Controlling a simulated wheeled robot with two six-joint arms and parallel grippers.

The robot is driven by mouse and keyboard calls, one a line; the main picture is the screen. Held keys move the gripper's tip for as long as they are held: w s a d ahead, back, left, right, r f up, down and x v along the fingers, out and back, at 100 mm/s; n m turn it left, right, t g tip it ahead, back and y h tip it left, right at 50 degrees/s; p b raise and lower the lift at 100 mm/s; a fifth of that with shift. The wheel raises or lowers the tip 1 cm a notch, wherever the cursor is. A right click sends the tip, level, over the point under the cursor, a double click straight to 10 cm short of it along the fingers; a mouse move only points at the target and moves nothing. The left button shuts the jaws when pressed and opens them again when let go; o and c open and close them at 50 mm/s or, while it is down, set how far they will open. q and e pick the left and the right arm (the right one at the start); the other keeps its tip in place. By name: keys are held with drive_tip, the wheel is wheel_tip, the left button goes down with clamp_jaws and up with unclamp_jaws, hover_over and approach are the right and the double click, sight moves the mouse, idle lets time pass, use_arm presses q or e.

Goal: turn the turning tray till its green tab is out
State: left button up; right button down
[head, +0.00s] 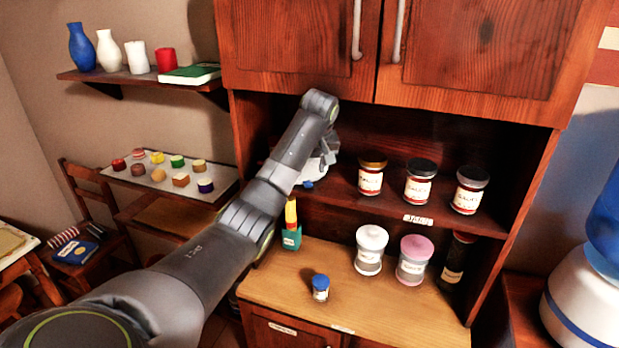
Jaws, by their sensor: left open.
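My left arm reaches in from the lower left to the shelf opening under the upper cupboard. My left gripper (316,172) is at the left end of the jar shelf, pale and partly covered by my own arm. It is open; whatever lies between or behind its fingers is hard to make out. A small blue spot shows just under it, too small to name. I cannot make out the turning tray or its green tab; my arm hides part of the shelf's left end. My right gripper is not in view.
Several labelled jars (418,186) stand on the shelf, right of my gripper. Below, on the counter (283,284), are a white-lidded jar (370,262), a pink-lidded jar (413,272), a dark bottle (455,262), a small blue-capped jar (320,295) and a green container (291,239).

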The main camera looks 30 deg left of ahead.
sight(308, 183)
use_arm(q)
drive_tip(key=p+x, duration=0.1)
drive_tip(key=x, duration=0.3)
drive_tip(key=shift+w+a+f+p, duration=0.15)
drive_tip(key=shift+f+p, duration=0.25)
drive_tip(key=shift+f, duration=0.25)
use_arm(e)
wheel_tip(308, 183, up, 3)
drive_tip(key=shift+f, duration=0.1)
use_arm(q)
drive_tip(key=shift+c, duration=0.4)
clamp_jaws()
